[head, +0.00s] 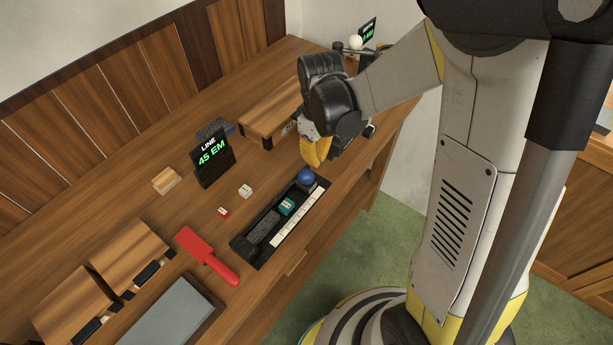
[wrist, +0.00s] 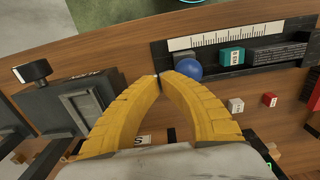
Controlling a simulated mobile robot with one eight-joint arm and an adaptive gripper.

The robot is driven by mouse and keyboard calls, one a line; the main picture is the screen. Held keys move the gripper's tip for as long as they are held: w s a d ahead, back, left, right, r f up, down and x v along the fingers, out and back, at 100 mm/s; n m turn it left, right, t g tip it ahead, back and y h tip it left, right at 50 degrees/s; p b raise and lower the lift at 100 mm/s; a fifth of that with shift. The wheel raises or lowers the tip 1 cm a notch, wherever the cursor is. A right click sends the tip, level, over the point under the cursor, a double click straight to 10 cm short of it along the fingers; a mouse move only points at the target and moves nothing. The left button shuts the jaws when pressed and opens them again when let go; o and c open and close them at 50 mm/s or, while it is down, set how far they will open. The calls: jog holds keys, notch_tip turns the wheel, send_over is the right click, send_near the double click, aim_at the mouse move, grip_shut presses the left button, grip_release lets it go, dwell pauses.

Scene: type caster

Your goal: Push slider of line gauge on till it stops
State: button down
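The line gauge is a long black tray (head: 246,247) with a white ruled scale (head: 298,226) along its front side. A teal block (head: 287,206) and dark ribbed pieces (head: 262,229) lie in it. A round blue knob (head: 306,176) stands at its far right end; I take it as the slider's knob. The wrist view also shows the knob (wrist: 187,69), teal block (wrist: 231,57) and scale (wrist: 225,41). My gripper (wrist: 160,78) has its yellow fingertips together with nothing between them. They are just beside the knob, on the side away from the teal block; contact is unclear.
A sign reading LINE 45 EM (head: 212,157) stands behind the gauge. Small white (head: 245,191) and red (head: 223,211) cubes lie between them. A red-handled tool (head: 207,255) lies left of the gauge. A dark device (wrist: 70,105) stands on my gripper's other side.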

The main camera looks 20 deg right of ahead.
jog(key=shift+s+a+b, duration=0.15)
jog(key=shift+s+a, duration=0.5)
jog(key=shift+a, duration=0.25)
jog(key=shift+s+a+b, duration=0.2)
jog(key=shift+s+a, duration=0.5)
jog(key=shift+a, duration=0.25)
jog(key=shift+s+a+b, duration=0.15)
jog(key=shift+s+a, duration=0.5)
jog(key=shift+a, duration=0.25)
dwell(3.4)
jog(key=shift+s+a, duration=0.15)
jog(key=shift+a, duration=0.05)
jog(key=shift+s+a, duration=0.45)
jog(key=shift+a, duration=0.15)
dwell(1.0)
